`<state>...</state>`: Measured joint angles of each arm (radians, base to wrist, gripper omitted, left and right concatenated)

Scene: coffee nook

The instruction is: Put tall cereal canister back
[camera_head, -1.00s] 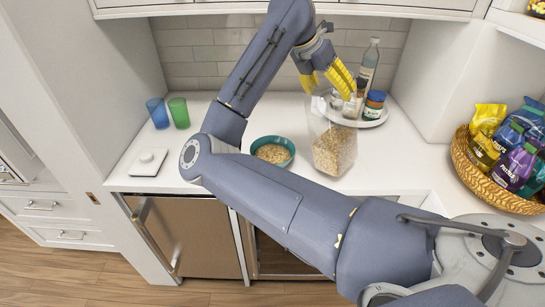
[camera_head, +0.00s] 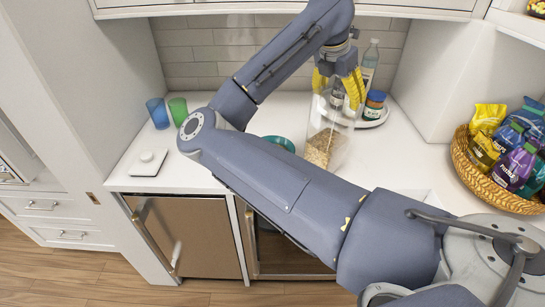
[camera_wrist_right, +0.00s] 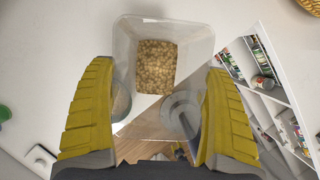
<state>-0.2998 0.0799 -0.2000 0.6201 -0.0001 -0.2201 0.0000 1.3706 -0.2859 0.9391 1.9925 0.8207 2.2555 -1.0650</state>
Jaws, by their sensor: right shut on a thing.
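The tall cereal canister (camera_head: 336,147) is clear, with tan cereal in its lower part. It leans slightly in the head view, above or on the white counter; I cannot tell whether its base touches. My right gripper (camera_head: 339,98) comes down from above and is shut on the canister's upper part with its yellow fingers. In the right wrist view the canister (camera_wrist_right: 203,42) lies between the two fingers, cereal showing at its far end. My left gripper is not in view.
A round white tray (camera_head: 379,119) with a bottle (camera_head: 370,60) and a blue jar (camera_head: 374,104) stands behind right. A teal bowl (camera_head: 283,142) is partly hidden by my arm. Blue (camera_head: 158,113) and green (camera_head: 178,110) cups stand left. A snack basket (camera_head: 470,172) is at right.

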